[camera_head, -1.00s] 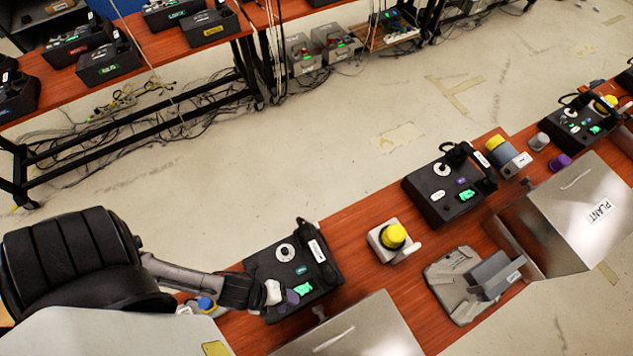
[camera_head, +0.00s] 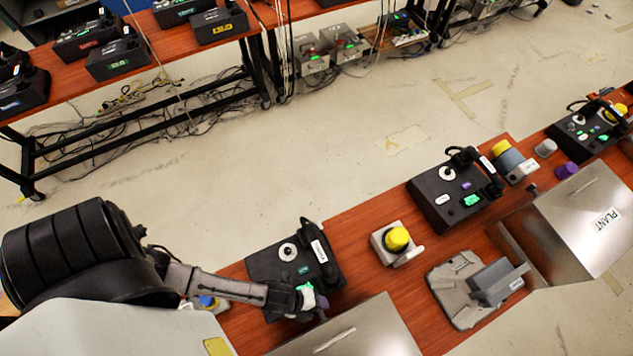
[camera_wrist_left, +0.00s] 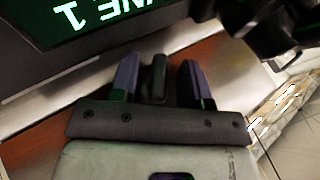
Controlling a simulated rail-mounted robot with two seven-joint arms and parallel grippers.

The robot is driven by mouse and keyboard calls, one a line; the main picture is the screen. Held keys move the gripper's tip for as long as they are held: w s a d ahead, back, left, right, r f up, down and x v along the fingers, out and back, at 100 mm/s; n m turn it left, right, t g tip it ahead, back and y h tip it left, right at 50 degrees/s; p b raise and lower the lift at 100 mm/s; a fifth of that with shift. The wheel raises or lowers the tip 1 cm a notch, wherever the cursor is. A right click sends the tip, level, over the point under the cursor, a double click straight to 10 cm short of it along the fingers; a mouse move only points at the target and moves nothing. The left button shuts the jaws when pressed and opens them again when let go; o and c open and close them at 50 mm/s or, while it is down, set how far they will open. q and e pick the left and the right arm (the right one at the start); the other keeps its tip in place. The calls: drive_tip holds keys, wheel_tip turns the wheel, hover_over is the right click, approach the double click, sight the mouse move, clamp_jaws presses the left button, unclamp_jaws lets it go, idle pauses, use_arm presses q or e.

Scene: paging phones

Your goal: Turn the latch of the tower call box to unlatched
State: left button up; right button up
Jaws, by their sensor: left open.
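A black call box (camera_head: 265,265) with a white dial, a handset and a green screen sits on the wooden bench; its label is too small to read, so I cannot confirm it is the tower one. My left gripper (camera_head: 318,306) is at the box's front right corner, partly hiding the screen. In the left wrist view the screen (camera_wrist_left: 85,18) reads "LINE 1" upside down. There my left gripper (camera_wrist_left: 157,68) is open, with a small dark upright piece (camera_wrist_left: 155,80), possibly the latch, between its fingers. I cannot tell whether they touch it. My right gripper is out of view.
To the right stand a yellow button on a grey base (camera_head: 397,239), another black call box (camera_head: 433,208) and a grey cradle (camera_head: 455,300). A metal cover marked PLANT (camera_head: 570,225) is at the right. Another metal cover (camera_head: 355,335) lies close in front of the gripper.

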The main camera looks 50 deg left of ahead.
use_arm(q)
drive_tip(key=shift+c, duration=0.3)
clamp_jaws()
drive_tip(key=shift+s+f+m+t+h+b, duration=0.1)
drive_tip(key=shift+f+m+t+h+b, duration=0.1)
drive_tip(key=shift+t+b, duration=0.35)
drive_tip(key=shift+f+m+t+h+b, duration=0.1)
drive_tip(key=shift+t+h+b, duration=0.1)
drive_tip(key=shift+t+b, duration=0.9)
drive_tip(key=shift+t, duration=0.05)
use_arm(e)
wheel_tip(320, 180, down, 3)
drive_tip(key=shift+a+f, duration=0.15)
use_arm(q)
drive_tip(key=shift+r+t+h, duration=0.15)
drive_tip(key=shift+t+h, duration=0.15)
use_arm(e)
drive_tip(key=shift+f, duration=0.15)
use_arm(q)
drive_tip(key=shift+o, duration=0.3)
unclamp_jaws()
